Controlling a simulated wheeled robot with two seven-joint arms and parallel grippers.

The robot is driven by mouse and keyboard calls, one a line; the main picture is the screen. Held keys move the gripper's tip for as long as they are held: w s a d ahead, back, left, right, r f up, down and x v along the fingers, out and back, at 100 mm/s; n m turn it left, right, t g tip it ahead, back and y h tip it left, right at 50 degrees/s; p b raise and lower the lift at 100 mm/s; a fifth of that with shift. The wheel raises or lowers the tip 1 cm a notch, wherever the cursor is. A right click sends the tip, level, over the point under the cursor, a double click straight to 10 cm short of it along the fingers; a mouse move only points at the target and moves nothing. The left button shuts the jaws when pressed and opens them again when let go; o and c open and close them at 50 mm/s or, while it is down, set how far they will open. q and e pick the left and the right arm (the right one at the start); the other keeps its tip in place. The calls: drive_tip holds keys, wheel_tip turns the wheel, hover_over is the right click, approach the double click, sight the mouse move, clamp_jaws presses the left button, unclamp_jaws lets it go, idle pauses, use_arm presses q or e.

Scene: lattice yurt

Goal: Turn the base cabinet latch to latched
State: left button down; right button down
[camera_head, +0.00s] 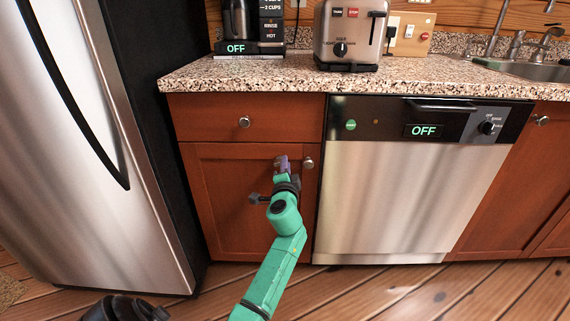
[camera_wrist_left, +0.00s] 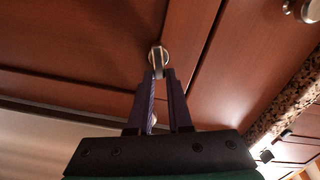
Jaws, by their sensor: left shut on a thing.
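The base cabinet (camera_head: 228,212) has a reddish-brown wooden door below a drawer. My left gripper (camera_head: 281,163) is at the upper right part of this door, with its purple fingers against the front. In the left wrist view the gripper (camera_wrist_left: 160,75) is shut on the latch (camera_wrist_left: 158,55), a small rounded silver metal piece on the cabinet front. The fingers hide part of the latch there. In the head view the gripper covers the latch, so I cannot tell its turn angle. My right gripper is not in view.
A round door knob (camera_head: 308,163) sits just right of the gripper. The drawer knob (camera_head: 244,122) is above. A steel dishwasher (camera_head: 390,200) stands to the right and a fridge (camera_head: 90,150) to the left. The speckled countertop (camera_head: 285,72) overhangs above.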

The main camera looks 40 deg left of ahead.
use_arm(q)
drive_tip(key=shift+f+m+p, duration=0.15)
drive_tip(key=shift+m, duration=0.8)
drive_tip(key=shift+f+m+p, duration=0.15)
drive_tip(key=shift+m, duration=0.8)
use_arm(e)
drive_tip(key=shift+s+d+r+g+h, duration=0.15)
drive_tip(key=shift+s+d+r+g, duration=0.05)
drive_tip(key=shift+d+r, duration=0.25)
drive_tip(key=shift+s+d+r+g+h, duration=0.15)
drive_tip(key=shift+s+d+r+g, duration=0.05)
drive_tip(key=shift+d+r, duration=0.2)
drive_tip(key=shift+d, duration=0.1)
use_arm(q)
drive_tip(key=c, duration=0.8)
unclamp_jaws()
drive_tip(key=shift+c, duration=0.2)
